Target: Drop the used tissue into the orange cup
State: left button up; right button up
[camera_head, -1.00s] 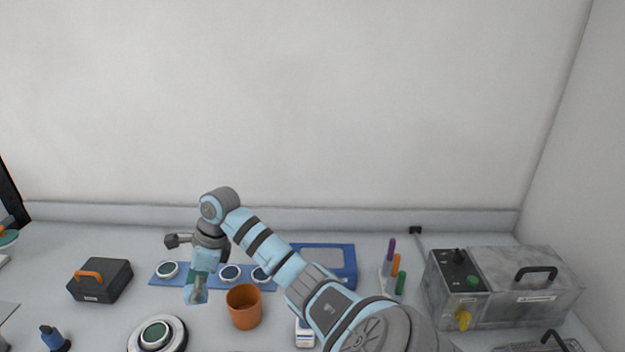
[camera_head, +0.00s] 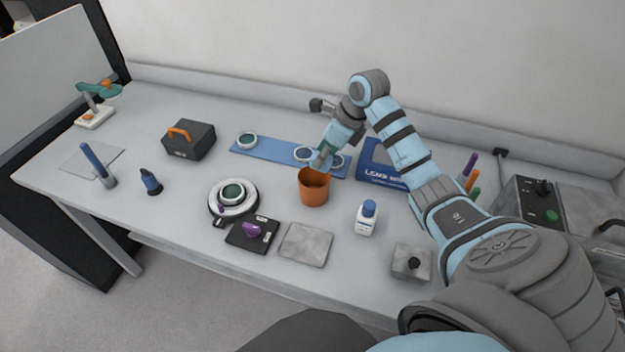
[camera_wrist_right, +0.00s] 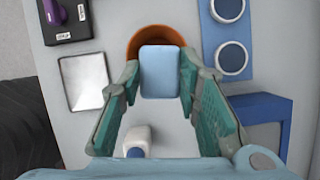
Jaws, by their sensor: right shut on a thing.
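The orange cup (camera_head: 313,192) stands upright on the bench, open at the top. My right gripper (camera_head: 320,163) is just above its rim, pointing down. In the right wrist view, the gripper (camera_wrist_right: 160,78) is shut on a light blue, flat, squarish piece, which I take to be the used tissue (camera_wrist_right: 161,72). The tissue covers part of the cup's mouth (camera_wrist_right: 143,40) in that view. In the head view the tissue is hard to tell from the fingers. My left gripper is not in view.
A blue strip with round lenses (camera_head: 270,150) and a blue case (camera_head: 380,172) lie behind. A grey plate (camera_head: 305,244) and a black plate (camera_head: 240,238) are in front.

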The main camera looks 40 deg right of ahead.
jog(key=o, duration=1.3)
jog(key=shift+r, duration=0.1)
jog(key=v, duration=1.2)
jog(key=shift+s, duration=0.1)
jog(key=shift+d, duration=0.1)
